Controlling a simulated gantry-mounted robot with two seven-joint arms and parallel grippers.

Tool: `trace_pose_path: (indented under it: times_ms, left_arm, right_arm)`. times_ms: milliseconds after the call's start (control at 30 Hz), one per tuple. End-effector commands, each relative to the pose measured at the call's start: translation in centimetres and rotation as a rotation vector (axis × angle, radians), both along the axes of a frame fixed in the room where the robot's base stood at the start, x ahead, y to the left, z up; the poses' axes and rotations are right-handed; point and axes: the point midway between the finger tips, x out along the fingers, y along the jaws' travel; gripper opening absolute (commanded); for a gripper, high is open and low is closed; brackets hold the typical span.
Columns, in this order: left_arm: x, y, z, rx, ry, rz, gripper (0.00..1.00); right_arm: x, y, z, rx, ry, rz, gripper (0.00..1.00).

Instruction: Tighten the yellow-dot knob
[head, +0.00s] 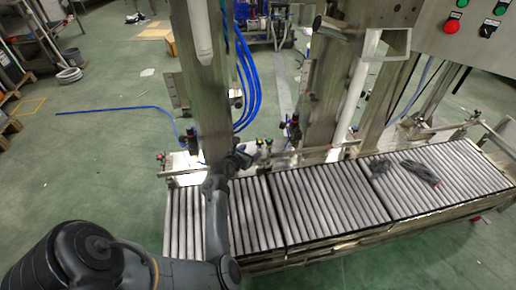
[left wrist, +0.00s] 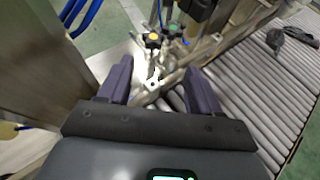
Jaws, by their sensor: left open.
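The yellow-dot knob (left wrist: 153,37) shows in the left wrist view as a dark round knob with a yellow centre. It stands on a metal fitting beyond my left fingertips. A second dark knob (left wrist: 174,30) with a greenish centre is just to its right. My left gripper (left wrist: 158,78) is open, with its two fingers apart and nothing seen between them; the knob is ahead of the gap, apart from the fingers. In the head view my left gripper (head: 243,153) is over the conveyor's back rail, beside the steel column. The knob is too small to make out surely there. My right gripper is not in view.
The roller conveyor (head: 330,200) runs to the right, with dark crumpled items (head: 420,172) on it. A steel column (head: 205,85) stands close to my left gripper. Blue hoses (head: 247,85) hang behind it. A control panel (head: 468,35) is at the upper right.

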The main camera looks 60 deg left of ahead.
Motion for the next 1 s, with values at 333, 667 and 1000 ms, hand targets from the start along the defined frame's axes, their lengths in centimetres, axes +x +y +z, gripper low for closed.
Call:
trace_pose_path:
  times_ms: [333, 667, 1000]
  left_arm:
    - [0.1, 0.5, -0.2, -0.038, -0.059, 0.095, 0.64]
    - [4.3, 3.1, -2.3, -0.037, -0.057, 0.090, 0.64]
    - [6.9, 4.7, -3.4, -0.037, -0.056, 0.091, 0.64]
  right_arm:
    - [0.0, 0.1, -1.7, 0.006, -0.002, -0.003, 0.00]
    - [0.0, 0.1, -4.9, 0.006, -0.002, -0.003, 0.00]
    - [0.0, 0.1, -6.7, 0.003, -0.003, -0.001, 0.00]
